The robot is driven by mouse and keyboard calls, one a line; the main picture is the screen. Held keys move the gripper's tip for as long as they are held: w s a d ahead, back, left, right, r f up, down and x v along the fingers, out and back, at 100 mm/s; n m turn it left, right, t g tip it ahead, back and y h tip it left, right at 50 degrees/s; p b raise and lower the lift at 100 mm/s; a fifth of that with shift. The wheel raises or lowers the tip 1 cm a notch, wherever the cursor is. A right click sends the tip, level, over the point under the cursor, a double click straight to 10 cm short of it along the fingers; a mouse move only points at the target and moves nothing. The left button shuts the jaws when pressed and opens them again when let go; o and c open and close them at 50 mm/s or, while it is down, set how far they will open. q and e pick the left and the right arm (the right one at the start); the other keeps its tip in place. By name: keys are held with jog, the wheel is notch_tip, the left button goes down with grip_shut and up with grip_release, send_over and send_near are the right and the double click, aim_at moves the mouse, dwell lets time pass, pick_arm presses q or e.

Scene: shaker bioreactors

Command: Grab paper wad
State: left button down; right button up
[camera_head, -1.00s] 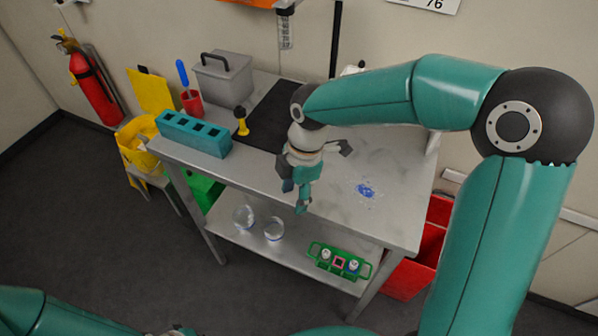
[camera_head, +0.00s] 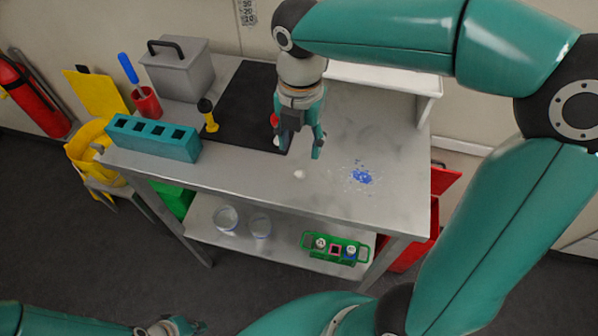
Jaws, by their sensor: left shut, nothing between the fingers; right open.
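A small white paper wad (camera_head: 299,174) lies on the grey metal table top (camera_head: 240,182), left of a blue spill (camera_head: 361,176). My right gripper (camera_head: 300,150) points down above the table, just behind the wad in the picture. Its fingers are spread and nothing is between them. How high it is over the table is hard to tell. My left gripper (camera_head: 178,328) is shut and empty at the bottom edge, low in front of the table and far from the wad.
A teal block with square holes (camera_head: 150,138), a yellow-black tool (camera_head: 208,117), a black mat (camera_head: 243,100) and a grey box (camera_head: 178,70) occupy the table's left. A white shelf (camera_head: 385,78) stands behind. The lower shelf holds glass dishes (camera_head: 260,226) and a green rack (camera_head: 308,242).

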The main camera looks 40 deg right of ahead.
aim_at(299, 172)
notch_tip(299, 172, down, 9)
jog(key=shift+a+r, duration=0.1)
jog(key=shift+a, duration=0.05)
jog(key=shift+s, duration=0.1)
jog(key=c, duration=0.8)
